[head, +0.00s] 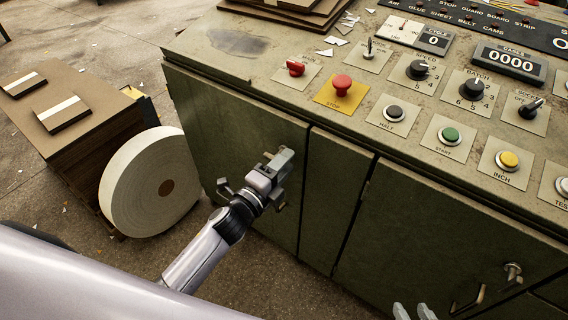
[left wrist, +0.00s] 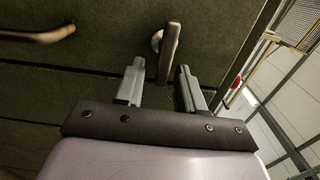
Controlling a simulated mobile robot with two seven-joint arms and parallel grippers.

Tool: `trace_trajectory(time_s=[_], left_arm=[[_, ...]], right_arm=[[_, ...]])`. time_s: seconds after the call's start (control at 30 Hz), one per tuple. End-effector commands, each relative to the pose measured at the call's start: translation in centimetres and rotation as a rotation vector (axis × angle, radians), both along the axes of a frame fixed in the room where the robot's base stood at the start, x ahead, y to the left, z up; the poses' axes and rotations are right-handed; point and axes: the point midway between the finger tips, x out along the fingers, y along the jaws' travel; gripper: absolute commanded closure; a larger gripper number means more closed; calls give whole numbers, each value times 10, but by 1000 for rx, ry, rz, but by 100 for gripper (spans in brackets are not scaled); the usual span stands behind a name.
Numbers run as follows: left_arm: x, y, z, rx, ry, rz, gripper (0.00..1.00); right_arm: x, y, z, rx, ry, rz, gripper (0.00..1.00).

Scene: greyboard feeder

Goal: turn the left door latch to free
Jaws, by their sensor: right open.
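The left door (head: 235,145) of the green cabinet is shut. My left gripper (head: 277,170) is close in front of its right part and hides most of the latch in the head view. In the left wrist view the left door latch (left wrist: 170,50) is a metal lever on a round base. Its near end lies between my two spread fingers, with a visible gap on each side. I cannot tell whether it touches either one. My right gripper (head: 413,312) shows only its fingertips at the bottom edge of the head view, open and empty.
A bent door handle (left wrist: 38,35) is beside the latch in the wrist view. The right door has its own latch (head: 513,271) and handle (head: 468,300). The control panel with several knobs and buttons overhangs the doors. A white roll (head: 130,185) stands left of the cabinet.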

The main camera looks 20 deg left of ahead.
Motion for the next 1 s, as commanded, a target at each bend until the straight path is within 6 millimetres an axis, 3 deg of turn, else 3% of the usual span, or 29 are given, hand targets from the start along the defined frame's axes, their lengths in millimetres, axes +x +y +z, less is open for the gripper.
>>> trace_trajectory(time_s=[0.5, 1.0], left_arm=[[-58, 22, 0, 0, 1, 1, 62], [-65, 24, 0, 1, 1, 1, 62]], right_arm=[[0, -1, 8, -4, -1, 3, 57], [1, -1, 8, -3, -3, 3, 57]])
